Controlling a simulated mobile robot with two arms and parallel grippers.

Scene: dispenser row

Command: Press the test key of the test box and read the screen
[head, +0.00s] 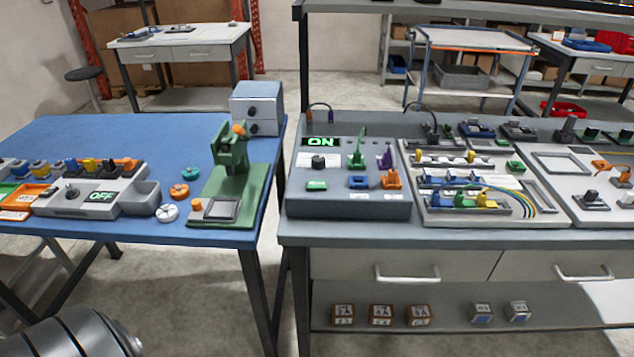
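A grey box (346,208) stands on the grey bench, with a small screen (320,143) that reads "ON" in green. On its top are a black knob (318,162), a green key or block (316,185), a blue one (358,182), an orange one (392,179), and green and purple upright parts. A second grey unit (75,206) on the blue table has a screen (102,196) that reads "OFF" and a dark knob. No label shows which one is the test box, and I cannot make out a marked test key. Neither gripper is in view.
On the blue table (60,135) are a green press (232,185), round coloured pieces and a blue-grey drawer box (257,107). Boards with wires and connectors (470,213) fill the bench to the right. Several small cubes (381,315) sit on the lower shelf.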

